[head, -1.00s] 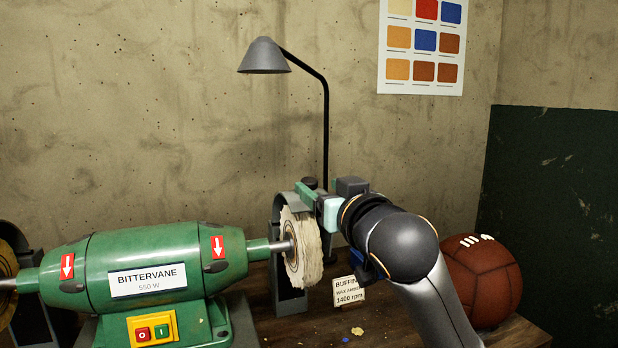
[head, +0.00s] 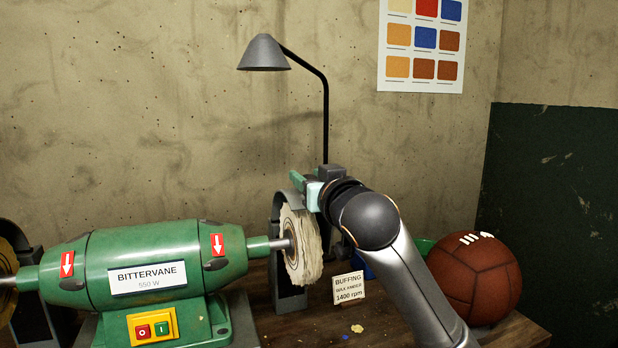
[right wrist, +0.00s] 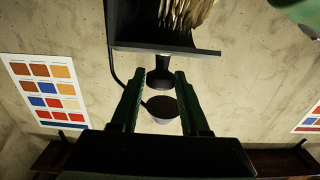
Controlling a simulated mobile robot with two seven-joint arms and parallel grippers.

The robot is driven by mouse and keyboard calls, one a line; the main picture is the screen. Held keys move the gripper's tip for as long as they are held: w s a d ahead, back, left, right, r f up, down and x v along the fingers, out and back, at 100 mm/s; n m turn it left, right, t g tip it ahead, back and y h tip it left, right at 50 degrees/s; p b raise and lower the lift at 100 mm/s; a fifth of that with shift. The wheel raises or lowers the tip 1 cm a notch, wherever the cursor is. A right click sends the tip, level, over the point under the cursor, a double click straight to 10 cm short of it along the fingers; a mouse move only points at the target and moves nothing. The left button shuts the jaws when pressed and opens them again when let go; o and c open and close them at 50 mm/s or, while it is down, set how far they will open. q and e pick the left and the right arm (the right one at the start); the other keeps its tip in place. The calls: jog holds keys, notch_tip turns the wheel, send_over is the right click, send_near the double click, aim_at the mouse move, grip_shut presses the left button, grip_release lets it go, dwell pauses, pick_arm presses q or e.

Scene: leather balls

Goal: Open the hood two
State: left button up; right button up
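The hood (head: 276,236) at the right end of the green buffing machine is a dark grey arched cover behind the pale buffing wheel (head: 303,246). In the right wrist view, the hood (right wrist: 140,22) is at the top, with a dark knob (right wrist: 160,76) below it. My right gripper (head: 303,188) is at the top of the hood. In the right wrist view, my right gripper (right wrist: 160,76) has its fingers apart, one on each side of the knob. I cannot tell whether they touch it. My left gripper is not in view.
The green machine (head: 95,262) with its red and green switches fills the left. A lamp (head: 264,54) stands behind the hood. A small buffing sign (head: 349,287) and a brown leather ball (head: 476,280) are on the wooden bench (head: 385,330) to the right.

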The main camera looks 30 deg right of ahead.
grip_shut()
dwell(1.0)
